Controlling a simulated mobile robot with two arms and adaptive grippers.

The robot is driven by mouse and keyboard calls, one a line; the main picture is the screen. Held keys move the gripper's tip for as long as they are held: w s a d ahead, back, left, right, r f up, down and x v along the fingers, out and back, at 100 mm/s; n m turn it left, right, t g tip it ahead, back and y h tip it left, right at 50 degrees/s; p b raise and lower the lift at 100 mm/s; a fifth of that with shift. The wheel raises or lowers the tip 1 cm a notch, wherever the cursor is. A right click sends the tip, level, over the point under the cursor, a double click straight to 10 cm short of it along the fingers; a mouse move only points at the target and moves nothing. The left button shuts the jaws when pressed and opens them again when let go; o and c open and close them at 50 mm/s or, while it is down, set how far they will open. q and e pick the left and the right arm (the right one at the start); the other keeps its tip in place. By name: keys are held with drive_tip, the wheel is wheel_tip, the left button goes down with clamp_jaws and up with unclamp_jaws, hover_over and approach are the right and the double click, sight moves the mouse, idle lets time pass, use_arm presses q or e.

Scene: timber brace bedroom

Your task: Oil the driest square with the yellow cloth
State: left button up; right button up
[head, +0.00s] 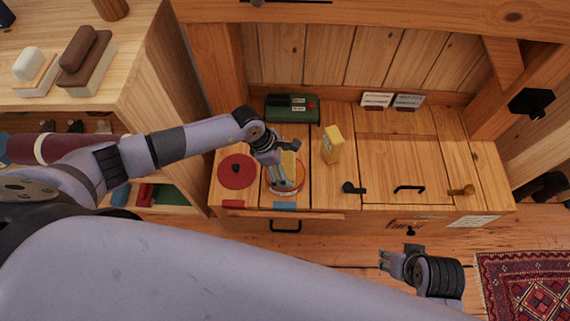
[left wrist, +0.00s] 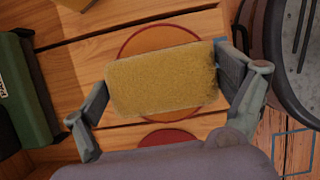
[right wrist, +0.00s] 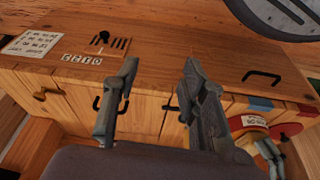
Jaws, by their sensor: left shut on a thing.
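My left gripper (head: 281,178) is shut on a yellow block-like cloth (left wrist: 162,80), held across both fingers in the left wrist view. It is over a round orange disc (left wrist: 150,40) on the wooden bench top; I cannot tell if the cloth touches it. The cloth hides the disc's middle. A second yellow block (head: 333,147) stands upright to the right of the left gripper. My right gripper (head: 397,253) is open and empty in front of the bench; its parted fingers show in the right wrist view (right wrist: 161,70). No square can be made out clearly as the driest.
A red disc (head: 237,172) lies left of the orange one. A green box (head: 293,108) stands behind. Two small cards (head: 377,99) stand at the back. A black handle (head: 409,188) and knobs lie on the right of the top. A shelf (head: 170,90) stands left.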

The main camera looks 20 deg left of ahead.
drive_tip(key=shift+w+r, duration=0.1)
drive_tip(key=shift+r, duration=0.1)
use_arm(q)
drive_tip(key=shift+f, duration=0.1)
use_arm(e)
drive_tip(key=shift+r, duration=0.2)
drive_tip(key=shift+r, duration=0.3)
use_arm(q)
drive_tip(key=shift+f, duration=0.15)
use_arm(e)
drive_tip(key=shift+f, duration=0.1)
idle(0.4)
idle(0.5)
